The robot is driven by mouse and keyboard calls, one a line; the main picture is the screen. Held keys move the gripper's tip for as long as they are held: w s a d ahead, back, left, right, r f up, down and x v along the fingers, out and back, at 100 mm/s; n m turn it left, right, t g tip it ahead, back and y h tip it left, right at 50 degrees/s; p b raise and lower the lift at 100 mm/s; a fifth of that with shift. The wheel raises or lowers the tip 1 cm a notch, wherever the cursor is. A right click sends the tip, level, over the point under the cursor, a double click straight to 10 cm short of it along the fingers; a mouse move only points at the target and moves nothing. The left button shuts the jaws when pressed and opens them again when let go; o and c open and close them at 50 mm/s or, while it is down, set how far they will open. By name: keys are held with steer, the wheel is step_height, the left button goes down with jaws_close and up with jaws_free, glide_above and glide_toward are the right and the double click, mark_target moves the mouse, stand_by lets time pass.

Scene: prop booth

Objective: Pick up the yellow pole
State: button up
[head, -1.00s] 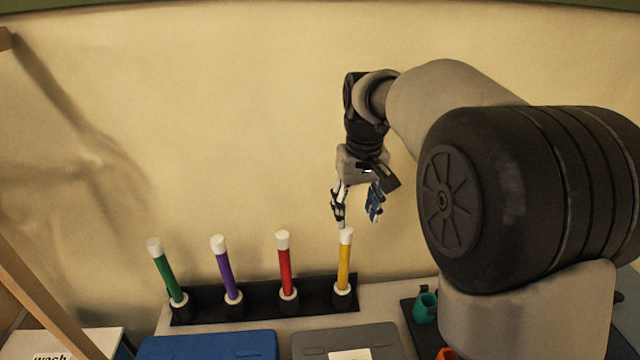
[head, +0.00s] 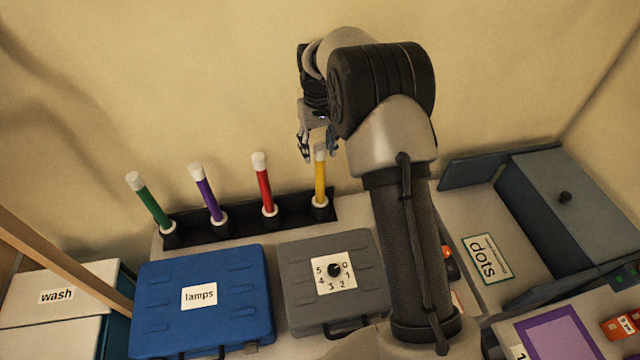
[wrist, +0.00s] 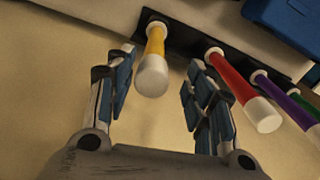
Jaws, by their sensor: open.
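The yellow pole (head: 320,180) stands upright in the right end of a black rack (head: 245,226), with a white cap on top and a white collar at its base. My gripper (head: 318,150) is open at the height of the pole's top. In the wrist view, the yellow pole (wrist: 155,48) shows between the two blue-padded fingers of my gripper (wrist: 158,88), nearer the left finger. Its white cap points toward the camera. No finger visibly touches it.
Red (head: 264,186), purple (head: 208,194) and green (head: 148,203) poles stand left in the same rack. A blue "lamps" case (head: 240,275) and a grey dial case (head: 300,260) lie in front. A "dots" box (head: 580,195) is at right.

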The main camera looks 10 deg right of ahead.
mark_target(320, 164)
steer(key=f, duration=0.7)
steer(key=shift+w+d+f+b, duration=0.15)
steer(key=shift+w+d+b, duration=0.15)
steer(key=shift+d+b, duration=0.05)
jaws_close()
stand_by(0.5)
